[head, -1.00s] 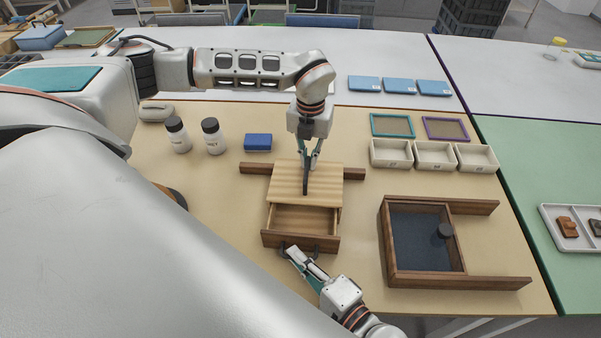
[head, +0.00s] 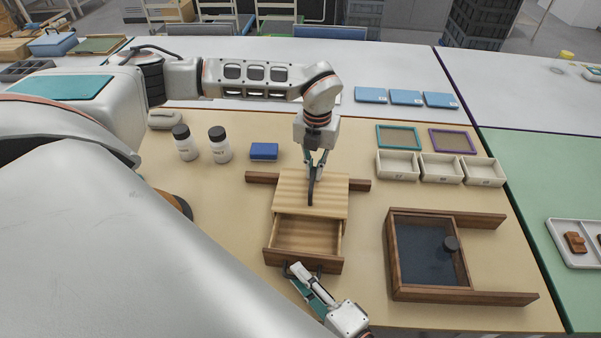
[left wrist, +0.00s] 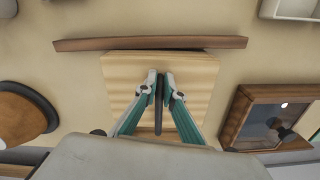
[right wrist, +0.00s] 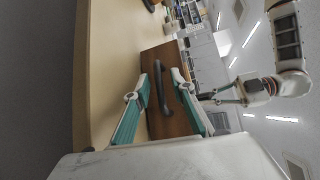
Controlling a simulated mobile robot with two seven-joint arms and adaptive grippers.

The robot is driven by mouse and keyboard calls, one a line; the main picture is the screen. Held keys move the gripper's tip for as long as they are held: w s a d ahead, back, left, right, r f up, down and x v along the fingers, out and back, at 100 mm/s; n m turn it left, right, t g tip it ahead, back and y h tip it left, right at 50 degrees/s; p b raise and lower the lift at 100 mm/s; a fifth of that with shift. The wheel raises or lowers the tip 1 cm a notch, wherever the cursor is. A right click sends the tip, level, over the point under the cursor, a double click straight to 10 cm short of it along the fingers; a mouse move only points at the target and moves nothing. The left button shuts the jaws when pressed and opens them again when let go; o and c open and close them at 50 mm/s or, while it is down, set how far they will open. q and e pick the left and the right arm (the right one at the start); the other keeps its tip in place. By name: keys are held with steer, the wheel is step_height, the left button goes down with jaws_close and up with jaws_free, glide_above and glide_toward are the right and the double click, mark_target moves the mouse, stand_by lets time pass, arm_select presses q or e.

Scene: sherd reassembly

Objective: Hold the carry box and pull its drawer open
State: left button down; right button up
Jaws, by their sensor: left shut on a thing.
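The carry box (head: 290,190) is a pale wooden box with a dark bar handle (head: 311,188) on its lid. My left gripper (head: 316,172) is shut on that handle from above; the left wrist view shows the handle (left wrist: 158,105) between its fingers. The drawer (head: 307,236) sticks out of the box's near side and looks empty. Its brown front (right wrist: 166,60) carries a dark curved handle (right wrist: 163,90). My right gripper (right wrist: 163,88) is open with one finger on each side of that handle, with visible gaps. In the head view the right fingers partly cover the handle.
A brown rail (head: 262,178) lies against the box's far side. A dark-lined wooden frame tray (head: 392,262) stands to the right. Two bottles (head: 220,146), a blue block (head: 264,151) and cream bins (head: 440,168) stand farther back. Table between box and tray is clear.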

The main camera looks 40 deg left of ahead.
steer(key=v, duration=1.1)
steer(key=shift+s+d, duration=0.15)
steer(key=shift+d, duration=0.1)
arm_select(q)
steer(key=c, duration=2.1)
jaws_free()
steer(key=shift+w+f, duration=0.1)
step_height(320, 180, up, 12)
steer(key=shift+r, duration=0.1)
